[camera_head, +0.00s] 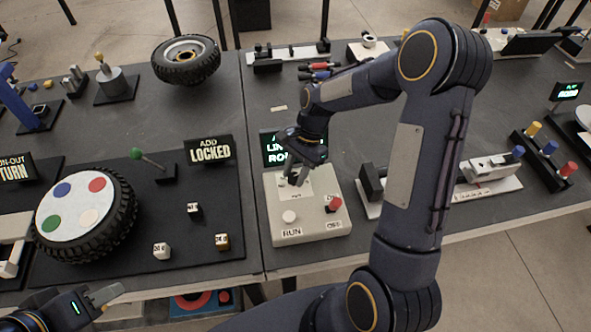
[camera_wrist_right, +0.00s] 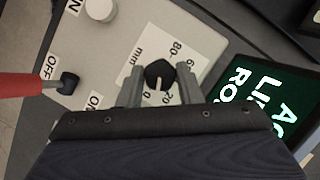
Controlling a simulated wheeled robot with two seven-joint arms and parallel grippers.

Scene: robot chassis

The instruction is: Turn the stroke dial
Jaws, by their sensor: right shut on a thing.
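The stroke dial (camera_wrist_right: 159,73) is a small black knob with a pale notch, on a panel printed with mm and numbers. My right gripper (camera_wrist_right: 160,82) has its two grey fingers on either side of it, shut on it. In the head view the right gripper (camera_head: 296,178) reaches down onto the back of the pale control box (camera_head: 312,234), and the dial is hidden by the fingers. My left gripper (camera_head: 106,296) is low at the left, in front of the table; its opening is unclear.
The box also carries a white RUN button (camera_head: 289,216) and a red-handled ON/OFF lever (camera_head: 335,204). A lit green-text screen (camera_head: 275,150) stands behind it. A LOCKED sign (camera_head: 209,150) and a wheel (camera_head: 85,215) are to the left.

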